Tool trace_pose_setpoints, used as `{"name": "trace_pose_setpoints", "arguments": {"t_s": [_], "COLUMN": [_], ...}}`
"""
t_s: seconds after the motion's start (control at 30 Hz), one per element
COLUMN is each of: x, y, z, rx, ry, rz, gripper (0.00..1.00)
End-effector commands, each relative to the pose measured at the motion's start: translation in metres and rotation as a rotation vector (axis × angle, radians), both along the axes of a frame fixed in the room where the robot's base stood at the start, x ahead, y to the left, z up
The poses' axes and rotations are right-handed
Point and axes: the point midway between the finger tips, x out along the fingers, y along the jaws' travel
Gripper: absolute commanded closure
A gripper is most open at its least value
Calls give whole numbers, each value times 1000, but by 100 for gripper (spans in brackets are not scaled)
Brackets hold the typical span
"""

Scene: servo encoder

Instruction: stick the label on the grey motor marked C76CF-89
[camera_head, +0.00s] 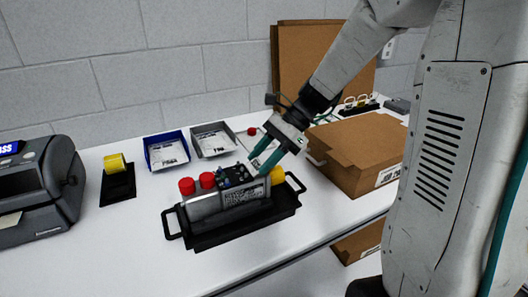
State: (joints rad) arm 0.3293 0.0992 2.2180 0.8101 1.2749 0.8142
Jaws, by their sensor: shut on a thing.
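The grey motor (206,207) lies in a black tray with two handles near the front of the table. It has red caps at its left end, a yellow part at its right end and a dark connector block on top. Printing shows on its near side, but I cannot read it here. My gripper (262,160) has teal fingers and is just above and behind the motor's right end. It is shut on a thin pale piece, seemingly the label, mostly hidden by the fingers. I cannot tell whether that piece touches the motor.
The black tray (245,222) has free table in front and at its left. Behind stand a blue bin (152,157) and a grey bin (222,127). A cardboard box (352,140) is close at the right. A label printer (62,203) and yellow roll (115,163) are at left.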

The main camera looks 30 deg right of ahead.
Motion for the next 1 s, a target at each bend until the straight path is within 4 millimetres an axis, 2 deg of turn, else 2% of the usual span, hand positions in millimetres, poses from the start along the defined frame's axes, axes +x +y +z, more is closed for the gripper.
{"name": "trace_pose_setpoints", "arguments": {"t_s": [0.37, 0.4, 0.5, 1.0], "x": [-1, -1, 0, 0], "y": [2, 2, 2, -7], "z": [-3, -3, -3, 4], "rx": [1, 1, 1, 1], "ry": [2, 2, 1, -1], "rz": [2, 2, 1, -2], "gripper": [76, 52, 30, 30]}}
